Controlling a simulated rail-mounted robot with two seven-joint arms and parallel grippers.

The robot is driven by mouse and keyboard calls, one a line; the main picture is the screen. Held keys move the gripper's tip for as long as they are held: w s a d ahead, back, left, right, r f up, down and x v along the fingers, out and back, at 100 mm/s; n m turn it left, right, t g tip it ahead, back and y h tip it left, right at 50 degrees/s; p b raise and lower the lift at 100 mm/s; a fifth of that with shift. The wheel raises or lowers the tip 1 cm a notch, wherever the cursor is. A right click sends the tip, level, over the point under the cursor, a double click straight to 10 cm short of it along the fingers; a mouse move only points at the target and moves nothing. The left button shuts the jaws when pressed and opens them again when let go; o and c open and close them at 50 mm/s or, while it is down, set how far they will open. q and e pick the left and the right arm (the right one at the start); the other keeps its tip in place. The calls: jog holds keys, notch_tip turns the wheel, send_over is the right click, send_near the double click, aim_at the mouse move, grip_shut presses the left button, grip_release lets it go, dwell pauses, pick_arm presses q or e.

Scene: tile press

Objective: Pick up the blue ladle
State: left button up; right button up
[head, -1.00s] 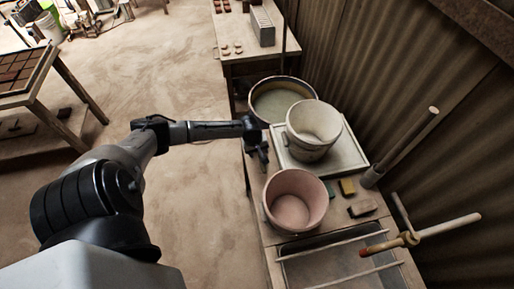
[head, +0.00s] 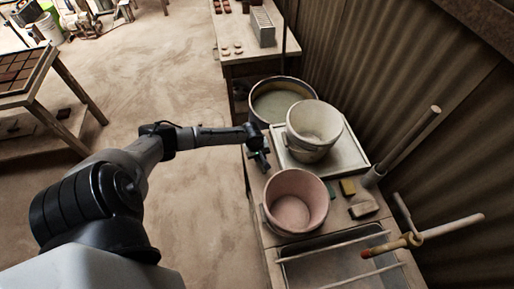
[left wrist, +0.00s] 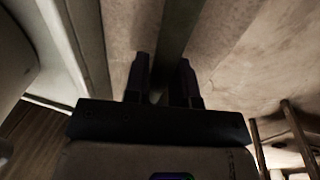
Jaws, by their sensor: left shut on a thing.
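My left gripper (head: 264,163) is at the left edge of the work table, beside the white bucket's tray and behind the pink bucket. In the left wrist view its two dark fingers (left wrist: 163,82) are shut on a long, narrow, dull green-grey handle (left wrist: 177,35). The handle runs up out of the picture from between the fingers. No ladle bowl shows, and I cannot make out a blue colour, so I cannot confirm that this is the blue ladle. My right gripper is not in view.
On the table (head: 268,238) stand a pink bucket (head: 295,202) and a white bucket (head: 313,130) on a pale tray (head: 352,157). A large round tub (head: 281,100) is behind. Sponges (head: 348,187) lie right of the pink bucket. Open floor (head: 190,85) is to the left.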

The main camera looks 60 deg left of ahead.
pick_arm(q)
grip_shut()
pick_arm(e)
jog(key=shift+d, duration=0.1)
